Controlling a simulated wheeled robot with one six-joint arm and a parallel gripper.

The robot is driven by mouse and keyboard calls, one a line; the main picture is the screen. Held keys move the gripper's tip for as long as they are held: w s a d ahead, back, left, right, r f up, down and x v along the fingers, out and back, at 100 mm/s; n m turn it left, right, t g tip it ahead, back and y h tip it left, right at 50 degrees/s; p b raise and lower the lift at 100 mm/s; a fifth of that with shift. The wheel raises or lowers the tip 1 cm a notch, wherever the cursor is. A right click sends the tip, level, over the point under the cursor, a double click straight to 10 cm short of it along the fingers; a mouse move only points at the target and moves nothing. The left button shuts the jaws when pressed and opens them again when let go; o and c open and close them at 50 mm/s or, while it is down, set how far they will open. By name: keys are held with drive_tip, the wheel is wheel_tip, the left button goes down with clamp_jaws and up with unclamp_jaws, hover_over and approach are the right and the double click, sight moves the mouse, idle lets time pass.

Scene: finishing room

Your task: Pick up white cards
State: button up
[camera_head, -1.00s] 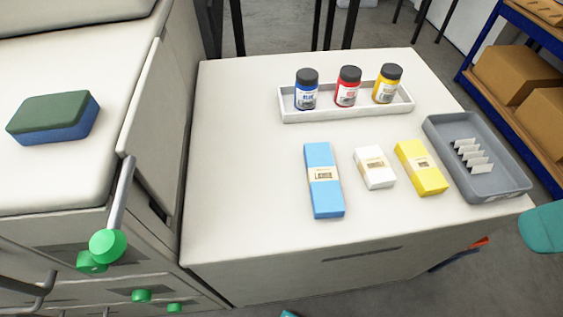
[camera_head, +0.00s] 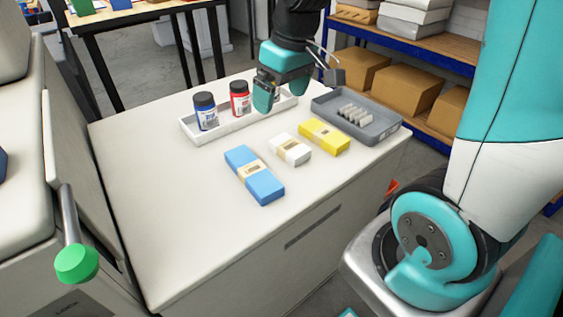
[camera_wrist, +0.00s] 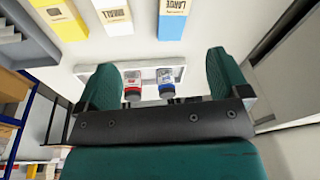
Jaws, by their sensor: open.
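The white cards (camera_head: 290,149) are a small white pack with a tan label, lying flat on the pale worktop between a blue pack (camera_head: 254,176) and a yellow pack (camera_head: 324,137). In the wrist view the white pack (camera_wrist: 113,14) is at the top, between the yellow pack (camera_wrist: 60,17) and the blue pack (camera_wrist: 172,20). My gripper (camera_head: 284,98) is open and empty, above the worktop behind the packs, near the bottle tray. It does not touch the white pack.
A white tray (camera_head: 190,131) holds blue (camera_head: 206,112) and red (camera_head: 241,99) bottles. A grey tray (camera_head: 385,136) with several upright pale slips stands at the right. The front and left of the worktop (camera_head: 170,210) are clear. Shelves with boxes (camera_head: 405,92) stand behind.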

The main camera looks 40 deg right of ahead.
drive_tip(key=m+h, duration=0.1)
approach(289, 144)
wheel_tip(289, 144, down, 4)
drive_tip(key=shift+s+f+b, duration=0.1)
drive_tip(key=shift+f+b, duration=0.15)
drive_tip(key=shift+b, duration=0.6)
drive_tip(key=shift+w+a+f, duration=0.1)
drive_tip(key=shift+w+f, duration=0.15)
drive_tip(key=shift+f, duration=0.7)
drive_tip(key=shift+w+d+f, duration=0.1)
drive_tip(key=shift+w+f, duration=0.15)
drive_tip(key=shift+f, duration=0.65)
drive_tip(key=shift+w+a+f, duration=0.1)
drive_tip(key=shift+w+f, duration=0.2)
drive_tip(key=shift+f, duration=0.65)
drive_tip(key=c, duration=1.1)
drive_tip(key=shift+o, duration=0.2)
drive_tip(key=shift+r, duration=0.15)
